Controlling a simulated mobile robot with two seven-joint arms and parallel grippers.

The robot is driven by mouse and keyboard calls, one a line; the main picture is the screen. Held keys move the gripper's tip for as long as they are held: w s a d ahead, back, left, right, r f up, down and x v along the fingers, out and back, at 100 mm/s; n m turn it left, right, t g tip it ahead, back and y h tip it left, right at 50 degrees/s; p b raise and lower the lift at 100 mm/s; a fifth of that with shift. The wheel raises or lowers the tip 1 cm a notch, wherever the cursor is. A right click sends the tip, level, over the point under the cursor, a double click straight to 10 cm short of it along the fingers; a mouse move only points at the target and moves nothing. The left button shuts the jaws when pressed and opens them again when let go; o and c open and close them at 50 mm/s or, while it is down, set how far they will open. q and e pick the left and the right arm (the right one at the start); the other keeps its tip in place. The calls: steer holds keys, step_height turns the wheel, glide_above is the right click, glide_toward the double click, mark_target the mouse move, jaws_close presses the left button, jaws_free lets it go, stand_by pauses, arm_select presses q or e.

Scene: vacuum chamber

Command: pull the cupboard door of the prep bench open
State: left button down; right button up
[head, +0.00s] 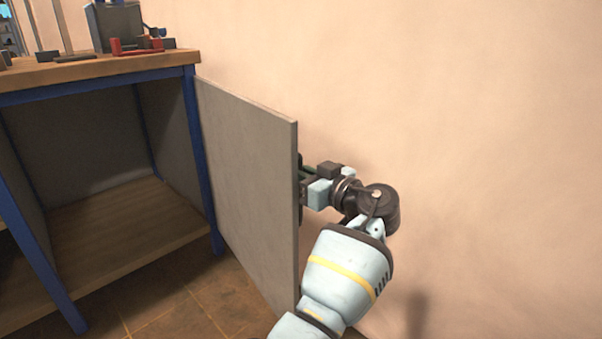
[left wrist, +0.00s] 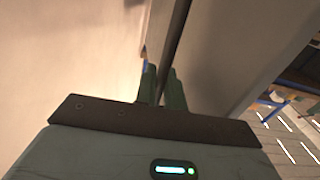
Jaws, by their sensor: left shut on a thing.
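The grey cupboard door (head: 245,180) of the prep bench (head: 110,76) stands wide open in the head view, swung out from the bench's right blue leg. The cupboard inside is exposed, with a bare wooden floor. My left gripper (head: 304,188) is at the door's outer face by its free edge, with its fingertips partly hidden behind that edge. In the left wrist view my left gripper (left wrist: 162,88) is shut on the dark bar handle (left wrist: 178,40), next to the grey door (left wrist: 235,45). My right gripper is not in view.
A plain beige wall (head: 450,120) lies close behind my left arm and the door. Red and dark items (head: 135,45) and a grey box (head: 115,24) stand on the bench top. The brown tiled floor (head: 185,295) before the cupboard is clear.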

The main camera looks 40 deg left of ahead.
arm_select(q)
steer(key=shift+w, duration=0.15)
steer(key=c, duration=1.6)
jaws_free()
steer(key=shift+d, duration=0.1)
steer(key=s+d+p, duration=0.1)
steer(key=d+p, duration=0.1)
steer(key=d, duration=0.5)
steer(key=shift+d, duration=0.3)
steer(key=shift+s, duration=0.1)
